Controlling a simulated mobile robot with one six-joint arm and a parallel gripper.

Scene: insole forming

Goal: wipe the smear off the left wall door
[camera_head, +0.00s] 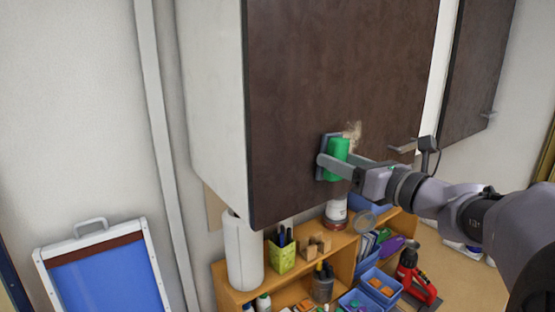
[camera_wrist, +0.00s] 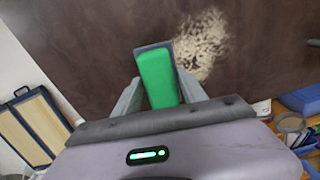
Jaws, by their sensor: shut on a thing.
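The left wall door (camera_head: 335,75) is a dark brown cabinet door. A pale beige smear (camera_head: 352,132) is on its lower part. In the wrist view the smear (camera_wrist: 203,42) lies just right of a green block-shaped wiper with a grey edge (camera_wrist: 157,78). My gripper (camera_head: 335,165) is shut on this green wiper, one finger on each side. The wiper is at the door's surface, just left of and below the smear in the head view; whether it touches the door I cannot tell. It hides a small part of the door.
A metal handle (camera_head: 403,148) sticks out from the door's lower right. Below stands a wooden shelf (camera_head: 290,284) with a paper roll (camera_head: 242,250), a green pen cup (camera_head: 282,257) and blue bins (camera_head: 381,288). A second dark door (camera_head: 480,70) is at right.

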